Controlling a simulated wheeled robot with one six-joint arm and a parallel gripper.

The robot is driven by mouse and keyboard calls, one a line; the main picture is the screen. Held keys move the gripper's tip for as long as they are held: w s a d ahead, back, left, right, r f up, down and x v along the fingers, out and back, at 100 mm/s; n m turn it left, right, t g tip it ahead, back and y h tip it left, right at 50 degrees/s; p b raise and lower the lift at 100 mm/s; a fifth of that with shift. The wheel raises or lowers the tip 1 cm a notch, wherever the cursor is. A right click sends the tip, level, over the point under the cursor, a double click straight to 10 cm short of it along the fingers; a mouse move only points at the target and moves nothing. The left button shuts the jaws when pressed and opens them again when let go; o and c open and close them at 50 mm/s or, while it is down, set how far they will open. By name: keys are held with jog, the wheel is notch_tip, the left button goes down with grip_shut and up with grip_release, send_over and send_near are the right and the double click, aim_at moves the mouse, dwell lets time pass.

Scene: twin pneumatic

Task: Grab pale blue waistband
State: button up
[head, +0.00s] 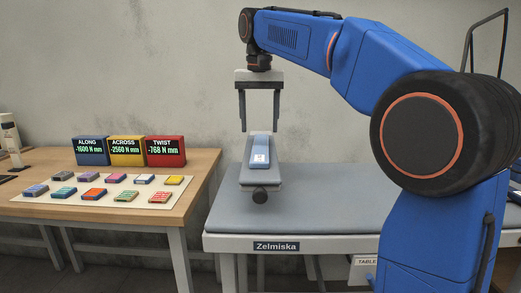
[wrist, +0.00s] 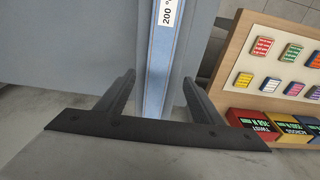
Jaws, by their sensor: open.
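The pale blue waistband (head: 260,147) appears as a narrow pale blue strip with a small white label, lying on a narrow grey support (head: 247,173) over the grey padded table. My gripper (head: 259,129) points down with its two fingers apart, above and around the strip's far end as seen from the head. In the wrist view the strip (wrist: 160,60) runs up between the fingers of my gripper (wrist: 159,78), with a label reading 200. The fingers look apart from it, with nothing held. Their exact height above it I cannot tell.
A dark round knob (head: 260,196) is at the support's near end. The padded table (head: 320,212) is otherwise clear around it.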

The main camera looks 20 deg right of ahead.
aim_at(261, 146)
jog(key=shift+w+d+f, duration=0.1)
jog(key=shift+w+f, duration=0.05)
jog(key=shift+f, duration=0.85)
jog(key=shift+w+d+f, duration=0.1)
jog(key=shift+f, duration=0.85)
jog(key=shift+w+d+f, duration=0.1)
jog(key=shift+w+f, duration=0.05)
jog(key=shift+f, duration=0.85)
jog(key=c, duration=1.2)
